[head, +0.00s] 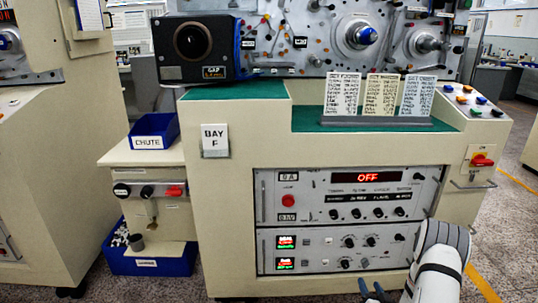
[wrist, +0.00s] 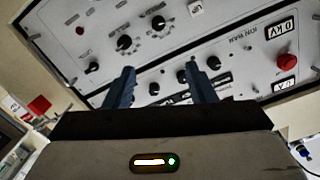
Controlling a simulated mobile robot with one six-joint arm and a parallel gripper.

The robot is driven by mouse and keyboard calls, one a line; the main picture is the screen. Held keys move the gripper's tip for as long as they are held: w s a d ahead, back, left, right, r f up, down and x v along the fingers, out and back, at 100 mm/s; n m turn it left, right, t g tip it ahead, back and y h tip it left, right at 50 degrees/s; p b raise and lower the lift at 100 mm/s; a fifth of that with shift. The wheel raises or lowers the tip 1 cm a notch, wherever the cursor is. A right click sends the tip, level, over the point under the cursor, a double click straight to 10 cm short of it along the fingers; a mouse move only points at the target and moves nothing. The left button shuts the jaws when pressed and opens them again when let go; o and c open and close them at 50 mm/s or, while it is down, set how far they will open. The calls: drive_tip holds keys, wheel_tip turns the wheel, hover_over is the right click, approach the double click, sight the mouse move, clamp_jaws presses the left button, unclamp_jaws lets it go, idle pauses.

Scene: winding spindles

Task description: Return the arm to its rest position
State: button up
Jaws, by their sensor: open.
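My gripper (head: 375,290) shows at the bottom right of the head view, in front of the lower part of the machine cabinet, with my white and grey arm reaching to it from the right. In the wrist view the two blue fingers of my gripper (wrist: 162,88) stand apart with nothing between them. The control panel (wrist: 235,50) with black knobs and a red button fills the wrist view behind the fingers. In the head view the same control panel (head: 350,247) has a red display reading OFF. I cannot tell the gap between the fingertips and the panel.
The beige cabinet (head: 225,215) carries a green top and a row of text cards (head: 385,96). A blue CHUTE bin (head: 155,131) and a lower blue bin (head: 150,265) stand at the left. A red switch (head: 482,160) sits on the right side. Floor shows at far right.

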drive_tip(key=w+a+r+n+g+p, duration=0.15)
drive_tip(key=r+p, duration=0.25)
drive_tip(key=r, duration=0.5)
drive_tip(key=w+a+r+n+g+p, duration=0.1)
drive_tip(key=w+r+g+p, duration=0.15)
drive_tip(key=r, duration=0.65)
drive_tip(key=s+a+r+g+h+p, duration=0.1)
drive_tip(key=s+a+r+g+p, duration=0.15)
drive_tip(key=r, duration=0.45)
drive_tip(key=s+a+r+g+h+p, duration=0.15)
drive_tip(key=r+p, duration=0.25)
drive_tip(key=r, duration=0.4)
drive_tip(key=s+a+r+n+g+y+p, duration=0.1)
drive_tip(key=s+a+r+g+p, duration=0.2)
drive_tip(key=s+r, duration=0.9)
drive_tip(key=s+a+r+g+y+p, duration=0.1)
drive_tip(key=s+a+r+g+p, duration=0.2)
drive_tip(key=s+a+r+p, duration=0.6)
drive_tip(key=s+r, duration=0.3)
drive_tip(key=s, duration=0.5)
drive_tip(key=shift+s+a+r+n+g, duration=0.15)
drive_tip(key=shift+a+r+n+g, duration=0.1)
drive_tip(key=shift+n+g, duration=0.1)
